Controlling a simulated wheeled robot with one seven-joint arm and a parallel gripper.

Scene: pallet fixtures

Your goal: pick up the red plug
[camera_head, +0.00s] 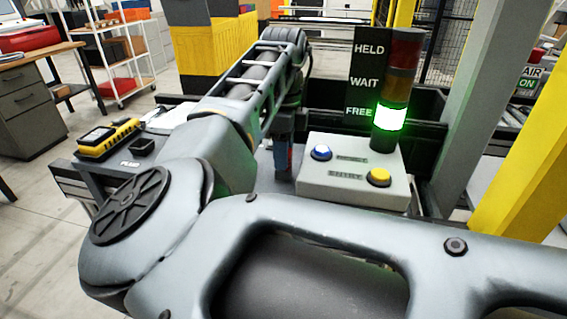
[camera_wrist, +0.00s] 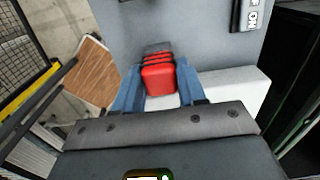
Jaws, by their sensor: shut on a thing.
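The red plug (camera_wrist: 158,80) shows in the wrist view as a red ribbed block with a dark grey part at its far end. It sits between the two blue fingers of my gripper (camera_wrist: 158,74), which is shut on it. In the head view my gripper (camera_head: 284,160) points down just left of the button box, mostly hidden behind my arm. The plug is hard to make out there. I cannot tell whether its far end touches the grey surface.
A pale button box (camera_head: 350,185) with a blue and a yellow button stands right of my gripper. Behind it a signal tower (camera_head: 390,117) glows green beside FREE. A yellow-black device (camera_head: 108,139) lies on the bench at left. A yellow post (camera_head: 525,165) stands at right.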

